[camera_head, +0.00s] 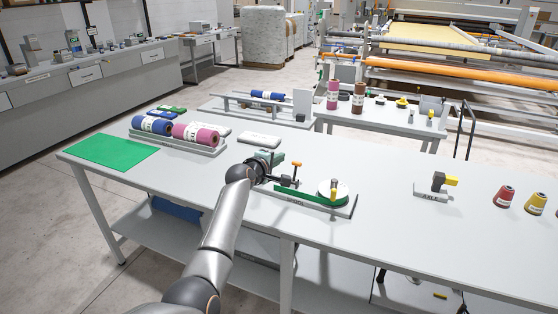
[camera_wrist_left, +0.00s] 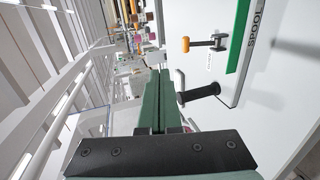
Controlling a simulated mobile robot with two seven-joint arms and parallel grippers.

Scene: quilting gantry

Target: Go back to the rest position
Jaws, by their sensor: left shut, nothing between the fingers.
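My left arm (camera_head: 216,240) reaches in from the bottom of the head view, over the front part of the white table (camera_head: 385,175). My left gripper (camera_head: 276,157) is shut and empty above the table, just left of the board marked SPOOL (camera_head: 295,205). Its two green fingers (camera_wrist_left: 155,108) lie together in the left wrist view with nothing between them. A black handle (camera_wrist_left: 200,93) and an orange-tipped lever (camera_wrist_left: 203,43) of the spool fixture show beside the fingers there. I cannot tell whether the gripper touches the fixture. My right gripper is in neither view.
A tray (camera_head: 178,147) with blue and pink rolls and a green mat (camera_head: 112,152) lie to the left. A yellow-handled tool stands on a small base (camera_head: 432,193) at right, near red (camera_head: 505,196) and yellow (camera_head: 536,203) cones. The table between spool board and tool is clear.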

